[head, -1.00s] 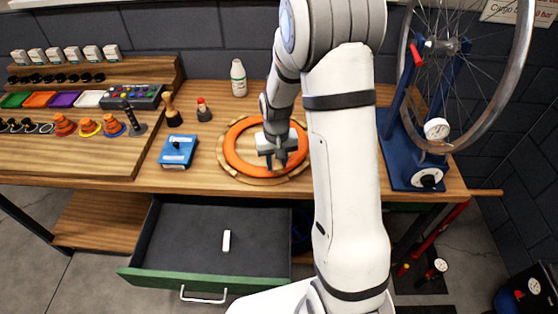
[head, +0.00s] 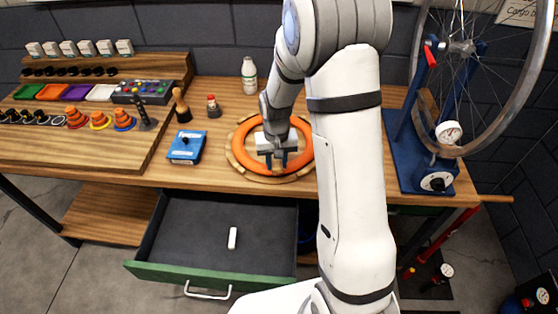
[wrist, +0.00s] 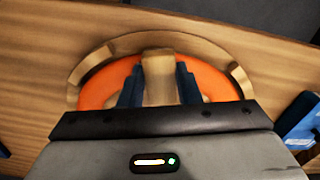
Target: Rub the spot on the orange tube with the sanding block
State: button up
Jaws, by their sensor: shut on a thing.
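The orange tube (head: 240,155) is a ring lying in a round wooden holder (head: 232,163) on the bench. It also shows in the wrist view (wrist: 95,88), curving behind the fingers. My gripper (head: 277,162) is over the inside of the ring. In the wrist view its two blue fingers (wrist: 158,88) are shut on a tan block, the sanding block (wrist: 158,68). The block hides part of the tube and holder behind it. I cannot tell whether it touches the tube. The spot on the tube is not visible.
A blue box (head: 186,147) stands left of the holder, with a wooden-handled tool (head: 181,106) and small bottle (head: 213,107) behind. A white bottle (head: 249,77) stands at the back. The wheel stand (head: 400,140) is at right. An open drawer (head: 200,235) juts out below, holding a white piece (head: 232,238).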

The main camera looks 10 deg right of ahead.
jog(key=shift+d, duration=0.1)
jog(key=shift+s+d+f, duration=0.1)
jog(key=shift+s+d, duration=0.1)
jog(key=shift+d, duration=1.1)
jog(key=shift+a, duration=0.2)
jog(key=shift+w+a, duration=0.1)
jog(key=shift+a, duration=1.05)
jog(key=shift+d, duration=0.15)
jog(key=shift+d+b, duration=0.3)
jog(key=shift+d, duration=0.95)
jog(key=shift+a, duration=0.1)
